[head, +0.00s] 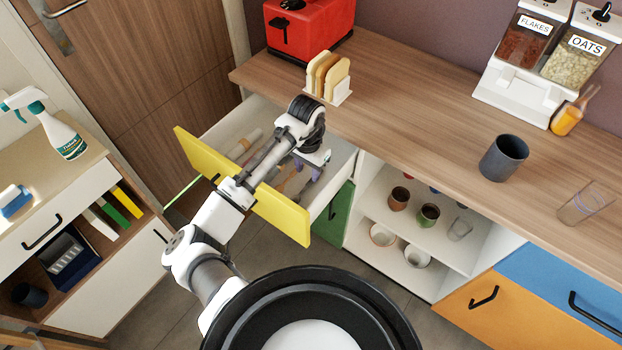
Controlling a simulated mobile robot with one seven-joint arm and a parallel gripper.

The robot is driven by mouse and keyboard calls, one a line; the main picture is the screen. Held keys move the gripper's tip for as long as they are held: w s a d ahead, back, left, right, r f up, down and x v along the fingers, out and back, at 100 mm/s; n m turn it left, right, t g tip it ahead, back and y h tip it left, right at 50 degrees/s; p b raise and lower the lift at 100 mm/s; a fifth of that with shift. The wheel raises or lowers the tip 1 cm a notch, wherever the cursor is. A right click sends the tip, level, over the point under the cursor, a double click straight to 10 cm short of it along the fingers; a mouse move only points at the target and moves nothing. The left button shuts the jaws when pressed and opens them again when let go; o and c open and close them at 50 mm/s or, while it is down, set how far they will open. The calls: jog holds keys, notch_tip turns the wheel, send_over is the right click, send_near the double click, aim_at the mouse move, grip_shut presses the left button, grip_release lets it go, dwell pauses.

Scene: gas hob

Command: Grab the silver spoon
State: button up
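A drawer with a yellow front (284,216) is pulled open under the counter. Several utensils lie inside it, some with wooden-brown and purple parts. I cannot pick out a silver spoon among them for certain; my arm covers part of the drawer. My gripper (314,166) is over the right part of the open drawer, close to the utensils. Its fingers are too small and too covered to tell whether they are open or shut, or touch anything.
The wooden counter (420,125) overhangs the drawer's back. It bears a red toaster (312,30), a rack with bread slices (328,76), a dark cup (503,158) and cereal dispensers (525,80). Right of the drawer, open shelves (395,262) hold cups and bowls. A cabinet stands left.

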aim_at(307, 184)
jog(key=shift+w+a+f+p, duration=0.15)
jog(key=shift+f+p, duration=0.45)
jog(key=shift+f, duration=1.15)
jog(key=shift+w+d+f+p, duration=0.15)
jog(key=shift+f+p, duration=0.45)
jog(key=shift+f, duration=1.1)
jog(key=shift+a, duration=0.1)
grip_shut()
